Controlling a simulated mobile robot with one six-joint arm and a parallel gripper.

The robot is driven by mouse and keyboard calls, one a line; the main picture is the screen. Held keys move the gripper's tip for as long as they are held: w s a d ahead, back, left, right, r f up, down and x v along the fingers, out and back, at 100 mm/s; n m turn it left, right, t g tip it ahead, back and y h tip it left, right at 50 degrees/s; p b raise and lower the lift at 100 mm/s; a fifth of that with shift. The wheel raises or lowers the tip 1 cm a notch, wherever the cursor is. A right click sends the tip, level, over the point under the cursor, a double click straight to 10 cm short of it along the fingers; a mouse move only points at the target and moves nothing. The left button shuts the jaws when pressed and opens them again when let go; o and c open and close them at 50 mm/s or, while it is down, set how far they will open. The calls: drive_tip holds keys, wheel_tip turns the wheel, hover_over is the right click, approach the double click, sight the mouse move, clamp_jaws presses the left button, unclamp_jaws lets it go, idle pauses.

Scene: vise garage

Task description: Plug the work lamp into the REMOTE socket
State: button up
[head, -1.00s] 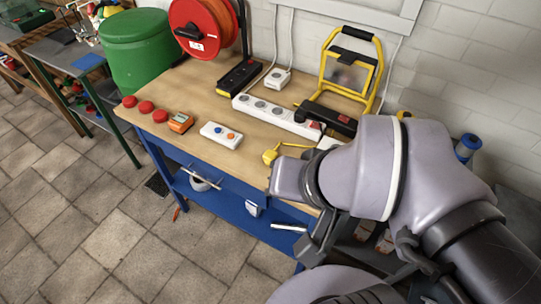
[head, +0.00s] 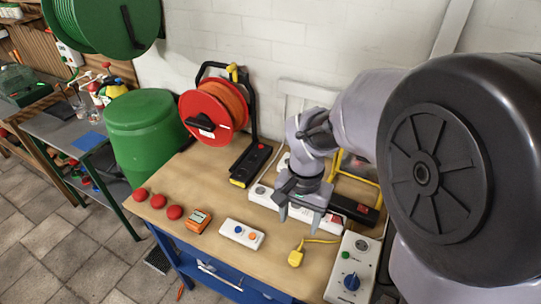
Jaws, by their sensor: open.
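The yellow plug (head: 296,256) lies on the bench with its yellow cord running right. The yellow work lamp (head: 371,187) stands behind my arm, mostly hidden. My gripper (head: 299,217) is open and empty, pointing down above the white power strip (head: 261,196), up and behind the plug. The gripper hides the strip's middle. A black power strip (head: 251,164) lies by the reel. A white box with a blue knob and a socket (head: 353,268) stands at the front right. No REMOTE label is readable.
A white handset with blue and orange buttons (head: 242,233), an orange meter (head: 198,221) and red caps (head: 174,212) lie along the bench front. A red cable reel (head: 207,112) stands at the back left.

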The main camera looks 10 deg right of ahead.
drive_tip(key=b, duration=0.5)
hover_over(296, 256)
drive_tip(key=f, duration=1.2)
drive_tip(key=shift+s+a+f, duration=0.1)
drive_tip(key=shift+s+a, duration=0.1)
drive_tip(key=f+b, duration=0.1)
drive_tip(key=f, duration=0.1)
drive_tip(key=f+b, duration=0.2)
drive_tip(key=f, duration=0.1)
drive_tip(key=shift+w+d+f, duration=0.15)
drive_tip(key=shift+w+f, duration=0.05)
drive_tip(key=shift+r, duration=0.1)
clamp_jaws()
